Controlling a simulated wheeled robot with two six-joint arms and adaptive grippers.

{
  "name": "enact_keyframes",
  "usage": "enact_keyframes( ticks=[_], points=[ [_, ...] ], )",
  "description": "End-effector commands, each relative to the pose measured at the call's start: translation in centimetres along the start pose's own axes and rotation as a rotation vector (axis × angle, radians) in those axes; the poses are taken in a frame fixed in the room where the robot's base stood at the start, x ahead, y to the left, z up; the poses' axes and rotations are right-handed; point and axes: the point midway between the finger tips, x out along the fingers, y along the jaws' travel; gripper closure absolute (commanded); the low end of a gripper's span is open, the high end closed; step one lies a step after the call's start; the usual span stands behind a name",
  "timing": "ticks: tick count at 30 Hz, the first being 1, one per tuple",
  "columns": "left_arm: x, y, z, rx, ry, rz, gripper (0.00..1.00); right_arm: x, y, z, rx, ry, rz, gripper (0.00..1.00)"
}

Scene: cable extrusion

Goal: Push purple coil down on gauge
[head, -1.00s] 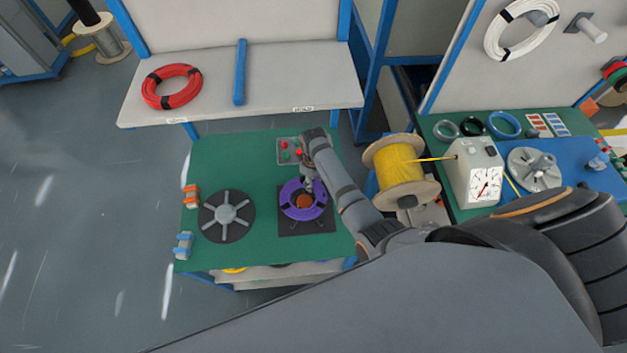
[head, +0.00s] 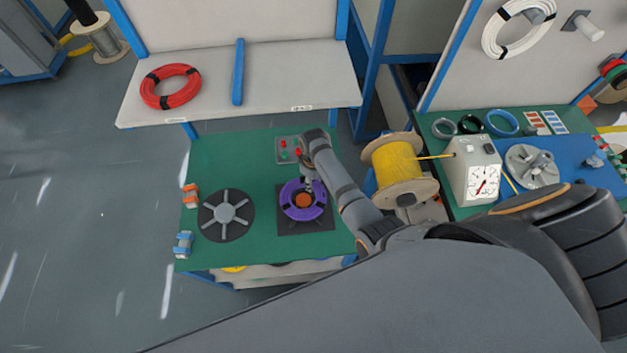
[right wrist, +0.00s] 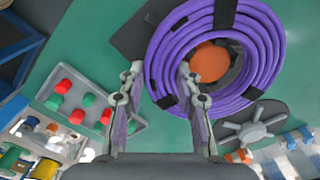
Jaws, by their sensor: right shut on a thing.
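The purple coil (head: 288,207) with black ties lies around the orange centre post (head: 303,201) of the gauge, over its dark square plate (head: 290,229) on the green table. In the right wrist view the coil (right wrist: 255,62) rings the orange post (right wrist: 208,63), and part of the dark plate (right wrist: 128,42) shows beside it. I cannot tell whether the coil sits flush on the plate. My right gripper (head: 310,185) reaches down at the coil's upper right edge. In the right wrist view its fingers (right wrist: 158,70) straddle the coil's rim and are shut on it. My left gripper is not in view.
A grey button box (head: 287,150) stands behind the gauge. A spoked dark disc (head: 226,215) lies to the left, with small orange and blue clamps (head: 184,244) at the table's left edge. A yellow spool (head: 396,167) stands right of my arm.

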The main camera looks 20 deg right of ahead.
Motion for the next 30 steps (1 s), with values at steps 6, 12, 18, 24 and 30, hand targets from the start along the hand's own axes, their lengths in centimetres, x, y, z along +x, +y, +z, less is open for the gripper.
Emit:
enact_keyframes(
  ticks=[6, 12, 18, 24, 30],
  points=[
    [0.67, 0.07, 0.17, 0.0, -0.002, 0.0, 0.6, 1.0, 0.03, -0.04, 0.0, 0.001, 0.0, 1.0],
    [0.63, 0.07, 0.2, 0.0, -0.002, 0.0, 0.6, 1.04, 0.03, -0.04, 0.0, 0.001, 0.001, 1.0],
    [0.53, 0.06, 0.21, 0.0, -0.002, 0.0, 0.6, 1.02, 0.02, -0.03, 0.0, 0.001, 0.0, 1.0],
    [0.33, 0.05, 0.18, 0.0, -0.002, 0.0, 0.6, 1.03, 0.02, -0.03, 0.0, 0.0, 0.0, 1.0],
    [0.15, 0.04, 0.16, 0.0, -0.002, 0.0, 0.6, 1.08, 0.03, -0.03, 0.0, 0.001, 0.0, 1.0]
  ],
)
